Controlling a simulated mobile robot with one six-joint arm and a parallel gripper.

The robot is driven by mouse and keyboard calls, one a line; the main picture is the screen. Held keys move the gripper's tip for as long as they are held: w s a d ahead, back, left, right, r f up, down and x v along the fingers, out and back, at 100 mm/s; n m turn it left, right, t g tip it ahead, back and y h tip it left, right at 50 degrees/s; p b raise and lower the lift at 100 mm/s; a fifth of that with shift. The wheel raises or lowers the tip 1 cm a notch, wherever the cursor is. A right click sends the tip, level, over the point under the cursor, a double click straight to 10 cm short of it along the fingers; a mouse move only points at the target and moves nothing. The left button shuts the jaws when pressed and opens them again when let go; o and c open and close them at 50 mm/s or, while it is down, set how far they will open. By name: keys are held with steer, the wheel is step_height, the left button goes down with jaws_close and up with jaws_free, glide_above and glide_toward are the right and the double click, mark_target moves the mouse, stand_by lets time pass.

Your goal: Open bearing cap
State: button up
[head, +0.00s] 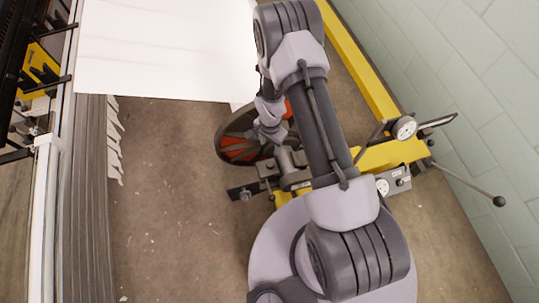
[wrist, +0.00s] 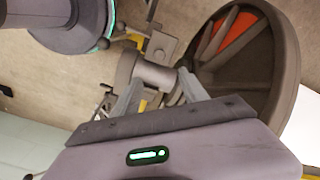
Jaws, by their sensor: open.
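The grey bearing housing (wrist: 152,74) holds the shaft end beside the spoked wheel in the wrist view. It also shows in the head view (head: 289,160), partly behind my arm. I cannot clearly tell the cap from the rest of the housing. My gripper (wrist: 159,80) is open, with its two fingers apart and pointing towards the housing. The housing appears between and beyond the fingertips. I see nothing held, and I cannot tell whether a finger touches it. In the head view my arm's wrist is over the wheel, and the fingers are not clear there.
The large wheel (head: 235,137) with orange-red panels stands close to the housing. A yellow frame (head: 362,75) runs along the right, with a round gauge (head: 404,128) and a long lever (head: 468,184). A white sheet (head: 165,50) lies at upper left. Bare floor (head: 175,190) is left of the wheel.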

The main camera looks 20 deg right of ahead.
mark_target(270, 164)
step_height(270, 164, down, 16)
steer(key=b, duration=0.5)
steer(key=shift+f+b, duration=0.1)
steer(key=shift+b, duration=0.3)
jaws_close()
stand_by(0.7)
